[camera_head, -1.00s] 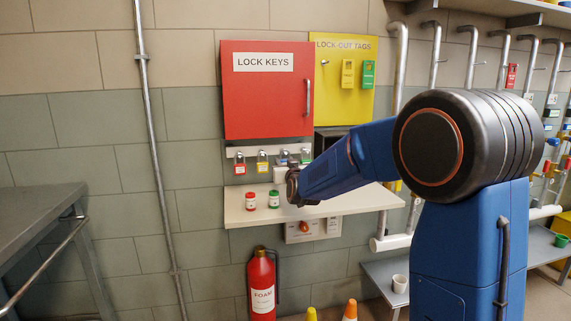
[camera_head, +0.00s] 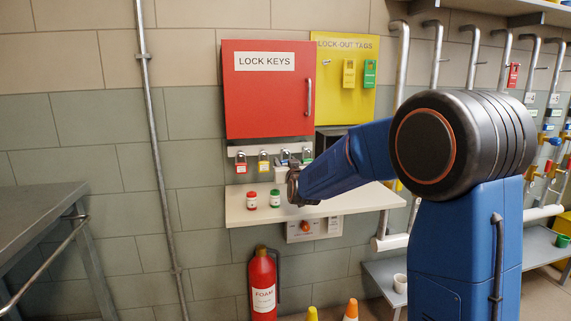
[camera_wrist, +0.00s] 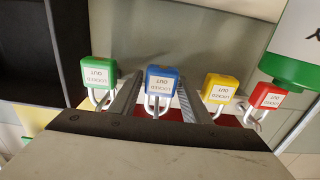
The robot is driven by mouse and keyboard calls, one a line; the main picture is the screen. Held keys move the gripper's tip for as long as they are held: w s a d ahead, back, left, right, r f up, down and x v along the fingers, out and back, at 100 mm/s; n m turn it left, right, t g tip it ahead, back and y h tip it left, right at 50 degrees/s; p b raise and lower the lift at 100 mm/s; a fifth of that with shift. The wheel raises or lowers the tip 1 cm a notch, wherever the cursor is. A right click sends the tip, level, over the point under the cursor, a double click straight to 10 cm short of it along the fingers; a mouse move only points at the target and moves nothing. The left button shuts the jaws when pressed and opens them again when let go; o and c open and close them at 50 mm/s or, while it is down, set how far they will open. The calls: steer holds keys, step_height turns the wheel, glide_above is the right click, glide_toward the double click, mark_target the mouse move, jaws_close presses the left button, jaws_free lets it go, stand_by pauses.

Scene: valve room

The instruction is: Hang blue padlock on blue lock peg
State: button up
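The blue padlock (camera_wrist: 162,78) hangs in a row with a green padlock (camera_wrist: 98,72), a yellow padlock (camera_wrist: 219,88) and a red padlock (camera_wrist: 266,97) in the wrist view, which looks upside down. My gripper (camera_wrist: 160,88) has its two fingers apart, one on each side of the blue padlock. I cannot tell whether either finger touches it. In the head view the row hangs below the red LOCK KEYS cabinet (camera_head: 267,98), and my wrist reaches in above the shelf, partly covering the blue padlock. I cannot make out the blue lock peg.
A white shelf (camera_head: 240,212) juts out below the padlocks. A red-lidded jar (camera_head: 251,200) and a green-lidded jar (camera_head: 275,199) stand on it; the green-lidded one (camera_wrist: 290,70) is close to the gripper. Pipes and valves line the wall at right. A fire extinguisher (camera_head: 263,283) stands below.

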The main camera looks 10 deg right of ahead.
steer(key=shift+o, duration=0.6)
steer(key=s, duration=1.8)
steer(key=s+d+f+g, duration=0.2)
steer(key=s+f+g, duration=0.2)
steer(key=s, duration=0.9)
steer(key=s+d+f+g, duration=0.2)
steer(key=s+f+g, duration=0.3)
steer(key=s, duration=0.9)
steer(key=s+d+f+g, duration=0.3)
steer(key=s+f, duration=0.4)
steer(key=s, duration=0.6)
steer(key=shift+s+g, duration=0.4)
steer(key=shift+g, duration=0.3)
steer(key=shift+d+f, duration=0.1)
